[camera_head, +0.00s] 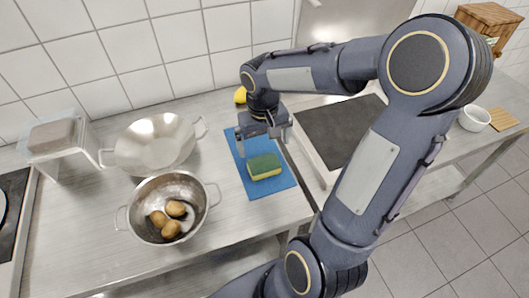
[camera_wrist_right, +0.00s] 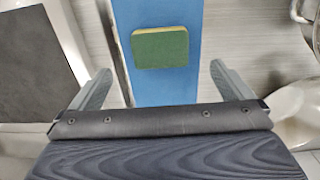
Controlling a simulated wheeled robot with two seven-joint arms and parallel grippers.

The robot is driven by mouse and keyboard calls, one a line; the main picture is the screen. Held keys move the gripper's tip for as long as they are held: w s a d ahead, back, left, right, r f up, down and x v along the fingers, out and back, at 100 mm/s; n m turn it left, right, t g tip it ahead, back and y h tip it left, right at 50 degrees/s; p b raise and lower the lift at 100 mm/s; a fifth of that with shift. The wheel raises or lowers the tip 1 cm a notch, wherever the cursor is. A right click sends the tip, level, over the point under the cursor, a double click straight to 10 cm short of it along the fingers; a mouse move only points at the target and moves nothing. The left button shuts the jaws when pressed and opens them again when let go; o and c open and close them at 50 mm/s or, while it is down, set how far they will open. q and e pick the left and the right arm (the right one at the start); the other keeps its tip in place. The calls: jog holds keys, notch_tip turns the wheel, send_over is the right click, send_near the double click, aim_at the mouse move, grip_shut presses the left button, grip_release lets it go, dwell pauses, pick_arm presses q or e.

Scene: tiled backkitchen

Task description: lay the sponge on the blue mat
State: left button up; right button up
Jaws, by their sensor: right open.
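The sponge (camera_head: 264,167), green on top with a yellow side, lies flat on the blue mat (camera_head: 269,191). In the right wrist view the sponge (camera_wrist_right: 160,47) rests within the width of the blue mat (camera_wrist_right: 165,85). My right gripper (camera_head: 263,134) is open and empty, above the far part of the mat, apart from the sponge. In the right wrist view its two fingers (camera_wrist_right: 158,85) stand wide apart with nothing between them but the mat below. My left gripper is not in view.
A steel colander (camera_head: 140,217) holding several potatoes and a larger metal bowl (camera_head: 152,150) stand left of the mat. A dark cooktop (camera_head: 330,131) lies to the right. A yellow object (camera_head: 240,95) is behind my right gripper. A white bowl (camera_head: 474,118) stands far right.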

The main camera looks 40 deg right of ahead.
jog(key=s+a+r+n+t+y, duration=0.2)
jog(key=s+a+r+t+y, duration=0.2)
jog(key=s+a, duration=0.6)
jog(key=shift+s+a+r+t, duration=0.25)
jog(key=shift+s+r+t, duration=0.65)
jog(key=shift+s, duration=0.85)
